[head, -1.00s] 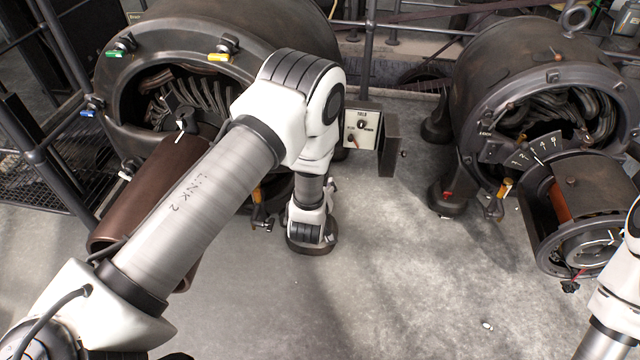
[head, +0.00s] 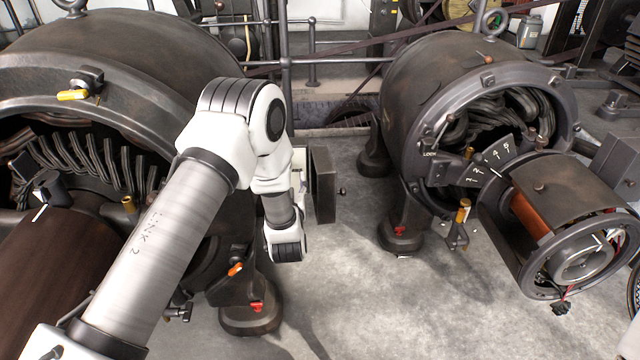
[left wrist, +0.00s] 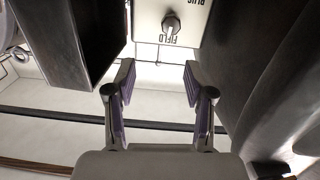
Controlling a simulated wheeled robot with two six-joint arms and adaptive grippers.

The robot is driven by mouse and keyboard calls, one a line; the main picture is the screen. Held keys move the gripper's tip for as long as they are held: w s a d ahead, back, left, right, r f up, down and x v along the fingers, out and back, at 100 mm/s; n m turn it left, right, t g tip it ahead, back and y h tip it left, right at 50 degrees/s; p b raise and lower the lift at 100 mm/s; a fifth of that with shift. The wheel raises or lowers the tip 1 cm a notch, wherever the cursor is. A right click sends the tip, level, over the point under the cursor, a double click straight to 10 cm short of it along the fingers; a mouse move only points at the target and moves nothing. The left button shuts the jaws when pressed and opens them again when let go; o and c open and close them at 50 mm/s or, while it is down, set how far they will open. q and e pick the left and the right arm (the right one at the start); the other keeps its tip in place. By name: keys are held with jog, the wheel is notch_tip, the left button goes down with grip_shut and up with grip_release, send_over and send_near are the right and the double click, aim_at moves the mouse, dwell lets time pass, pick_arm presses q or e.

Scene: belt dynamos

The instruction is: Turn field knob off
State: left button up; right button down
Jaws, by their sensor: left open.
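The field knob (left wrist: 171,25) is a dark round knob on a pale panel (left wrist: 196,32) at the top of the left wrist view. The word FIELD stands beside it, upside down in this view. My left gripper (left wrist: 158,84) is open, with two purple-lined fingers apart and nothing between them. The knob lies beyond the fingertips, apart from them. In the head view my left arm hides the knob and most of the panel; only its box's dark side plate (head: 323,185) shows clearly. The left gripper's fingers are hidden there. My right gripper is not in view.
A large dynamo (head: 130,50) stands at left and another (head: 450,70) at right, with a dark cylindrical end unit (head: 565,195) in front. A dark block (left wrist: 70,40) is left of the fingers in the wrist view. Concrete floor (head: 370,290) is clear between the machines.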

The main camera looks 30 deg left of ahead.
pick_arm(q)
jog(key=w+a+f+b, duration=0.2)
jog(key=w+a+b, duration=0.3)
jog(key=w, duration=0.2)
jog(key=shift+w+a+f+n, duration=0.2)
jog(key=shift+a+n, duration=0.1)
jog(key=shift+n, duration=0.1)
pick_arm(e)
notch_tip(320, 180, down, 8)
pick_arm(q)
jog(key=shift+s, duration=0.1)
grip_shut()
jog(key=shift+n+p, duration=0.8)
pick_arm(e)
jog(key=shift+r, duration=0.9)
